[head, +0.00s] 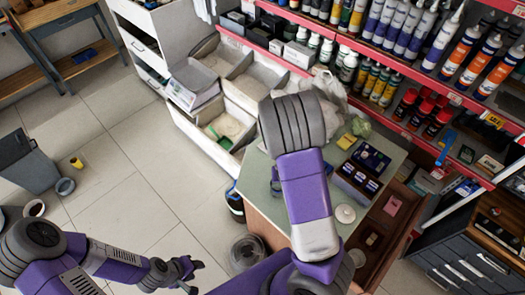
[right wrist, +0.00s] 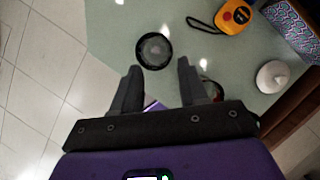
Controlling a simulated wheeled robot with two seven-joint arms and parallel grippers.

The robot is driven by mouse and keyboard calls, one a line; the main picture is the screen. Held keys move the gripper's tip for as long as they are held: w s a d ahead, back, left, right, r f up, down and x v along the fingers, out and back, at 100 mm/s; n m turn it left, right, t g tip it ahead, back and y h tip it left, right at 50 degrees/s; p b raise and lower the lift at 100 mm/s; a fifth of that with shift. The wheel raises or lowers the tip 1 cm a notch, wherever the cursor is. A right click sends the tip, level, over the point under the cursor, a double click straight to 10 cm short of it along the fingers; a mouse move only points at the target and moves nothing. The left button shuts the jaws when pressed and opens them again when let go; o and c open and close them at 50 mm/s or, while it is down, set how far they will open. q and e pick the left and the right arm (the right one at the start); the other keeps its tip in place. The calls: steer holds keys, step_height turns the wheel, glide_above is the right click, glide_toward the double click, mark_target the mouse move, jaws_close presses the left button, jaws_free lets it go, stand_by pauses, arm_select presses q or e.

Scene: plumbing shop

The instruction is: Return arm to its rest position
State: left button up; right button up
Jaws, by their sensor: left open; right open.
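My left gripper (head: 192,276) is in the lower left of the head view, open and empty above the tiled floor. My right arm (head: 305,190) is purple and grey and stands in the middle of the head view, in front of the counter; its gripper cannot be made out there. In the right wrist view my right gripper (right wrist: 160,78) is open over the pale green counter (right wrist: 120,25), with nothing held between its fingers. A dark-rimmed round object (right wrist: 154,50) lies on the counter just beyond the fingertips.
On the counter are an orange tape measure (right wrist: 234,16), a white round object (right wrist: 272,77) and a patterned box (right wrist: 297,28). Shelves of bottles (head: 400,30) stand behind. Bins (head: 222,125) are left of the counter. A grey bin (head: 28,160) stands on the otherwise fairly open floor.

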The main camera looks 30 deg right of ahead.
steer(key=s+a+f+m+g+y+b, duration=0.1)
steer(key=a+f+m, duration=0.4)
steer(key=m, duration=0.6)
steer(key=s+a+f+m+g+y+b, duration=0.1)
steer(key=s+a+f+m+y+b, duration=0.1)
steer(key=s+a+f+m, duration=0.3)
steer(key=s+a+f+m+g+y+b, duration=0.1)
steer(key=s+a+f+m+y+b, duration=0.1)
steer(key=a+f+m, duration=0.5)
steer(key=s+a+m+y, duration=0.1)
steer(key=a+m, duration=0.3)
steer(key=m, duration=0.6)
steer(key=shift+s+a, duration=0.4)
steer(key=shift+s, duration=0.05)
steer(key=shift+d, duration=0.1)
